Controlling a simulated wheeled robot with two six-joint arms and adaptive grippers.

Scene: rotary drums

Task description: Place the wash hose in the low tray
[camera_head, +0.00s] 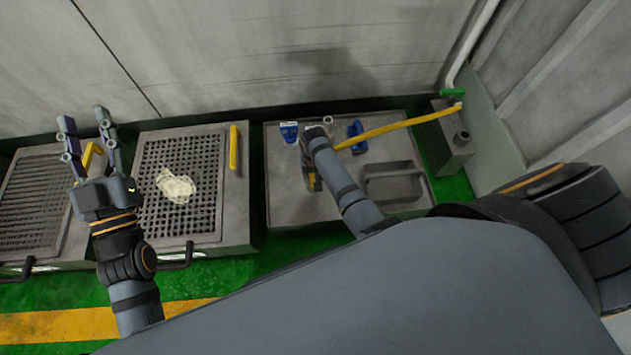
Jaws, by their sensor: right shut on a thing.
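The yellow wash hose (400,124) runs from a green fitting at the right wall, across the right-hand grey bench, to behind my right forearm. My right gripper (310,182) points down over the bench, mostly hidden by my arm. It is shut on the hose end, of which a little yellow shows beside the arm. A shallow grey tray (393,168) lies on the right part of the same bench, to the right of my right arm, with no hose in it. My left gripper (83,118) is open and raised over the left benches, its fingers spread and empty.
A blue-and-white item (289,132) and a blue tool (356,136) lie at the back of the right bench. A cream cloth-like heap (176,187) and a yellow bar (233,147) lie on the middle grated bench. A grey box (450,140) stands at the right.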

